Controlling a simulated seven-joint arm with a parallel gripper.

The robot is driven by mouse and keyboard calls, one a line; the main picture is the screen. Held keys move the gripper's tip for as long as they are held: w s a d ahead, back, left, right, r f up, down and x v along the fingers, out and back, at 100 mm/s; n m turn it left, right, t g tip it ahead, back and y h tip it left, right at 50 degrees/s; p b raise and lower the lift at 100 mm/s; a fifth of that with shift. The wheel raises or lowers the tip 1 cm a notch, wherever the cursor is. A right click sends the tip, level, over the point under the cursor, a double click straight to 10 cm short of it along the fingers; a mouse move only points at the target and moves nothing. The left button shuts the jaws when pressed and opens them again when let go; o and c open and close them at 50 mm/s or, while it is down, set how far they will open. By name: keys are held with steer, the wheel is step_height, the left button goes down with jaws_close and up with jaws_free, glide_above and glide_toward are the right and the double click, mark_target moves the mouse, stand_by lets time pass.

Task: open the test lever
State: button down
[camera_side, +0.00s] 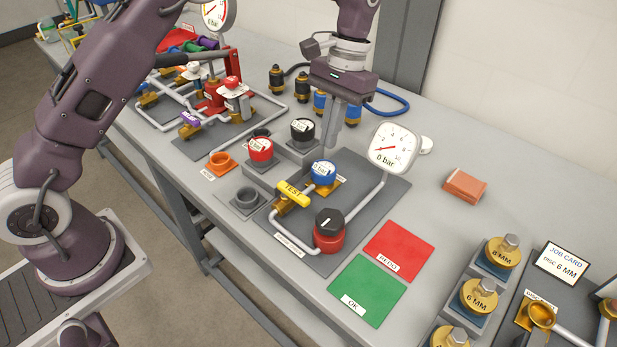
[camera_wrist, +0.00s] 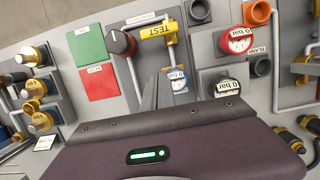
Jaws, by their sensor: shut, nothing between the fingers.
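The test lever (camera_side: 292,193) is a yellow handle marked TEST on a brass valve, and it lies crosswise to its pipe. It also shows in the wrist view (camera_wrist: 159,31) at the top middle. A blue-capped fitting (camera_side: 323,173) stands behind it and a red base with a black knob (camera_side: 329,230) in front. The dial gauge (camera_side: 393,148) on the same plate reads 0 bar. My gripper (camera_side: 335,148) is shut and empty, pointing down above and behind the blue cap, apart from the lever. Its fingers also show in the wrist view (camera_wrist: 150,92).
Red (camera_side: 399,252) and green (camera_side: 367,290) pads lie right of the plate. Red (camera_side: 261,150) and black (camera_side: 302,131) caps stand on a grey block near my gripper. An orange brick-like block (camera_side: 465,186) lies at the right. Brass 6 MM and 8 MM parts stand front right.

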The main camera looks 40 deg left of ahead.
mark_target(300, 198)
steer(key=shift+s+f, duration=1)
steer(key=shift+f, duration=0.3)
steer(key=shift+s+f, duration=1)
steer(key=shift+f, duration=0.3)
steer(key=shift+s+f, duration=1)
steer(key=shift+f, duration=0.3)
steer(key=shift+s+d+m, duration=0.15)
steer(key=shift+s+m, duration=0.05)
steer(key=shift+m, duration=0.5)
steer(key=shift+s+d+m+y, duration=0.25)
steer(key=shift+s+m+y, duration=0.2)
steer(key=shift+m, duration=0.65)
steer(key=m, duration=0.1)
steer(key=s+m, duration=0.1)
steer(key=m, duration=0.1)
steer(key=m+y, duration=0.1)
steer(key=shift+s+d+m+t, duration=0.15)
steer(key=shift+s+m+t, duration=0.15)
steer(key=shift+s, duration=0.1)
steer(key=m, duration=0.1)
steer(key=s+m, duration=0.1)
steer(key=m, duration=0.1)
steer(key=s+m+t, duration=0.1)
steer(key=shift+a+m+y, duration=0.2)
steer(key=shift+m+y, duration=0.05)
steer(key=shift+m, duration=0.05)
steer(key=m, duration=0.1)
steer(key=s+m, duration=0.1)
steer(key=shift+a+m+t, duration=0.3)
steer(key=shift+w, duration=0.1)
